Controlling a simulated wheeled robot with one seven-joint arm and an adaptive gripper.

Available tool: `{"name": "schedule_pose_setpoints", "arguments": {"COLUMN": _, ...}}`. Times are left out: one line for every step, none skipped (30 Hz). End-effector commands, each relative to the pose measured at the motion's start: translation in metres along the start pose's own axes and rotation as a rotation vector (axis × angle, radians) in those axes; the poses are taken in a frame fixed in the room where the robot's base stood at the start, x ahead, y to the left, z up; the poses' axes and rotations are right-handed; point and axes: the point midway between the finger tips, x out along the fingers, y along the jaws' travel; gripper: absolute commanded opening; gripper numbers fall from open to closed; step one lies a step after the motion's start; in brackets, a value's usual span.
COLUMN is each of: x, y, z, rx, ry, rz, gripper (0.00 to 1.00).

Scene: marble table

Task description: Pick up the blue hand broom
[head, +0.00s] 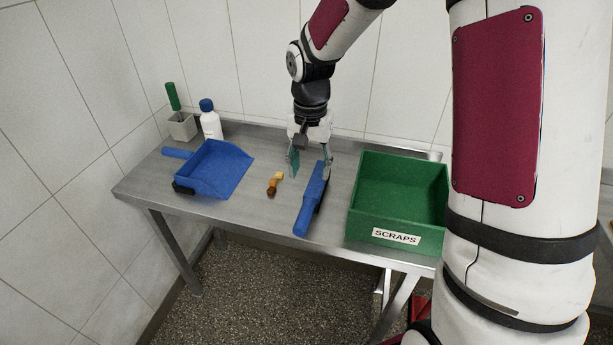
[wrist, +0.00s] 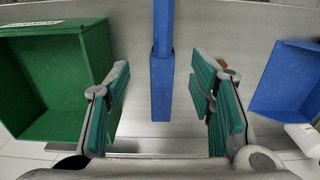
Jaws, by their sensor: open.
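The blue hand broom (head: 311,200) lies on the metal table between the small brown and yellow scraps and the green bin, its handle end toward the front edge. In the wrist view the broom (wrist: 162,85) runs from the top edge down to the middle, between the finger lines. My gripper (head: 310,168) is over the back part of the broom, fingers pointing down. In the wrist view my gripper (wrist: 162,100) has its green-padded fingers wide apart, with nothing between the pads but the broom below. I cannot tell the exact height above it.
A green bin labelled SCRAPS (head: 396,237) stands close to the right of the broom. A blue dustpan (head: 215,168) lies at the left. Scraps (head: 274,184) lie just left of the broom. A white bottle (head: 210,124) and a holder with a green handle (head: 182,127) stand at the back left.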

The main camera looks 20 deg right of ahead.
Motion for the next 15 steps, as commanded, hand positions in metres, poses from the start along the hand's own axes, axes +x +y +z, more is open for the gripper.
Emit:
{"name": "schedule_pose_setpoints", "arguments": {"x": 0.005, "y": -0.001, "z": -0.001, "rx": 0.005, "ry": -0.005, "rz": 0.000, "gripper": 0.49}}
{"name": "schedule_pose_setpoints", "arguments": {"x": 0.008, "y": -0.001, "z": -0.001, "rx": 0.008, "ry": -0.007, "rz": 0.001, "gripper": 0.49}}
{"name": "schedule_pose_setpoints", "arguments": {"x": 0.013, "y": -0.001, "z": -0.001, "rx": 0.010, "ry": -0.009, "rz": 0.001, "gripper": 0.49}}
{"name": "schedule_pose_setpoints", "arguments": {"x": 0.017, "y": -0.001, "z": -0.001, "rx": 0.010, "ry": -0.009, "rz": 0.001, "gripper": 0.49}}
{"name": "schedule_pose_setpoints", "arguments": {"x": 0.022, "y": -0.001, "z": -0.001, "rx": 0.010, "ry": -0.010, "rz": 0.001, "gripper": 0.49}}
{"name": "schedule_pose_setpoints", "arguments": {"x": 0.030, "y": -0.001, "z": 0.000, "rx": 0.009, "ry": -0.011, "rz": 0.002, "gripper": 0.49}}
{"name": "schedule_pose_setpoints", "arguments": {"x": 0.036, "y": -0.001, "z": 0.000, "rx": 0.008, "ry": -0.011, "rz": 0.002, "gripper": 0.49}}
{"name": "schedule_pose_setpoints", "arguments": {"x": 0.042, "y": -0.001, "z": 0.000, "rx": 0.008, "ry": -0.011, "rz": 0.002, "gripper": 0.49}}
{"name": "schedule_pose_setpoints", "arguments": {"x": 0.050, "y": -0.001, "z": 0.000, "rx": 0.009, "ry": -0.011, "rz": 0.002, "gripper": 0.49}}
{"name": "schedule_pose_setpoints", "arguments": {"x": 0.055, "y": -0.001, "z": 0.000, "rx": 0.008, "ry": -0.011, "rz": 0.002, "gripper": 0.49}}
{"name": "schedule_pose_setpoints", "arguments": {"x": 0.061, "y": -0.001, "z": 0.000, "rx": 0.007, "ry": -0.010, "rz": 0.002, "gripper": 0.49}}
{"name": "schedule_pose_setpoints", "arguments": {"x": 0.067, "y": -0.001, "z": 0.000, "rx": 0.008, "ry": -0.011, "rz": 0.002, "gripper": 0.49}}
{"name": "schedule_pose_setpoints", "arguments": {"x": 0.072, "y": -0.001, "z": 0.000, "rx": 0.008, "ry": -0.010, "rz": 0.001, "gripper": 0.49}}
{"name": "schedule_pose_setpoints", "arguments": {"x": 0.076, "y": -0.002, "z": 0.000, "rx": 0.008, "ry": -0.009, "rz": 0.001, "gripper": 0.49}}
{"name": "schedule_pose_setpoints", "arguments": {"x": 0.081, "y": -0.001, "z": 0.000, "rx": 0.006, "ry": -0.009, "rz": 0.002, "gripper": 0.49}}
